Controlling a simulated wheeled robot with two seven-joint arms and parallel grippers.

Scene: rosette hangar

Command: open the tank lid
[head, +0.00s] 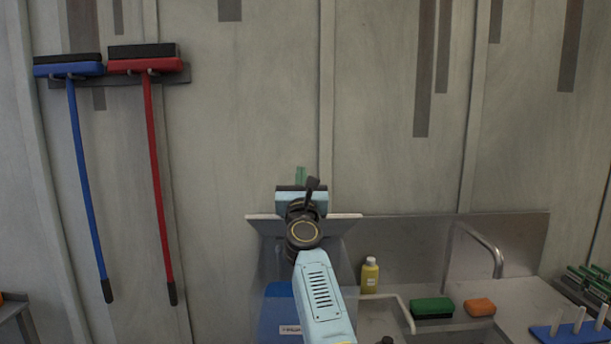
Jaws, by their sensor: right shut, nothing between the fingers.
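The blue tank (278,312) stands at the bottom middle, left of the sink, with a white label on its front. My right arm covers much of it. A grey panel with a pale top edge (264,217) rises above and behind the tank. It looks like the tank lid standing raised, but its hinge is hidden behind my arm. My right gripper (312,185) is shut and empty, just above the panel's top edge; I cannot tell whether it touches the panel. My left gripper is out of view.
A yellow bottle (370,275), a green sponge (432,308) and an orange sponge (480,307) stand by the sink tap (485,245) on the right. A blue peg rack (575,332) is at the bottom right. Blue (86,190) and red (158,190) brooms hang on the left wall.

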